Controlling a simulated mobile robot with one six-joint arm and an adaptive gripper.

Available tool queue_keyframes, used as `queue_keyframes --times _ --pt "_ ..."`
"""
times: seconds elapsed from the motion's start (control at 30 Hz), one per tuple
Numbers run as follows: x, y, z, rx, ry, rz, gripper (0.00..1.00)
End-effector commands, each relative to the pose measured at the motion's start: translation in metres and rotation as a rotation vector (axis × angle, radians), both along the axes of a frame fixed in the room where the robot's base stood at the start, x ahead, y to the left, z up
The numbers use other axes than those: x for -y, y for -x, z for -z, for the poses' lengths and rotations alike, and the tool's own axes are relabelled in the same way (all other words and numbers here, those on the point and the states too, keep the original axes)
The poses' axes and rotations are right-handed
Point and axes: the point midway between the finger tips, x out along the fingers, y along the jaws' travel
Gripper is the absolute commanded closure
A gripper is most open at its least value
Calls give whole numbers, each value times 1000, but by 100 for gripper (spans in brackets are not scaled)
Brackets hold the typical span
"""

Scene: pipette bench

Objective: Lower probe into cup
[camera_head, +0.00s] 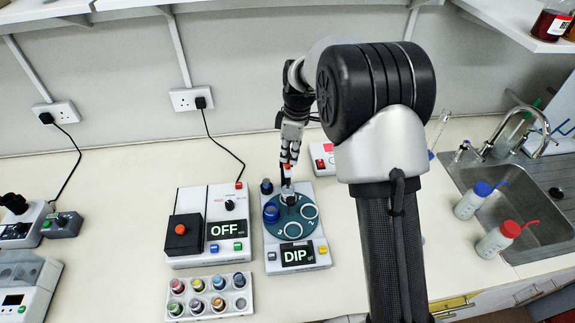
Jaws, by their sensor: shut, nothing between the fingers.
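A white instrument (318,256) stands on the bench at the middle, its screen (298,254) reading "DIP". A dark green turntable (293,224) on it bears white rings, and a blue cup (271,212) sits at its left. A dark blue knob (266,186) stands at the instrument's back left. My gripper (287,166) points down over the back of the turntable, with its fingers shut and empty. Below the fingertips is a dark upright part (287,190), perhaps the probe. A small red piece shows at the fingertips. Whether they touch the part below, I cannot tell.
Left of the instrument is a box (188,262) with an "OFF" screen and a red button. In front lies a rack (206,308) of several coloured vials.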

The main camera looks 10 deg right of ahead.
Motion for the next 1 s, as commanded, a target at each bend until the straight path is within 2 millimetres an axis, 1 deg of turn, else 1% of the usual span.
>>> queue_keyframes --times 0.17,0.27,0.37,0.73,0.8,0.93,1.0 --pt "0 0 -1 0 0 0 100" --pt "0 0 2 0 0 0 100" --pt "0 0 11 -1 0 0 100" --pt "0 0 56 -1 1 0 100" --pt "0 0 51 0 0 0 100" --pt "1 0 49 1 0 1 100" --pt "6 2 47 0 0 2 100"
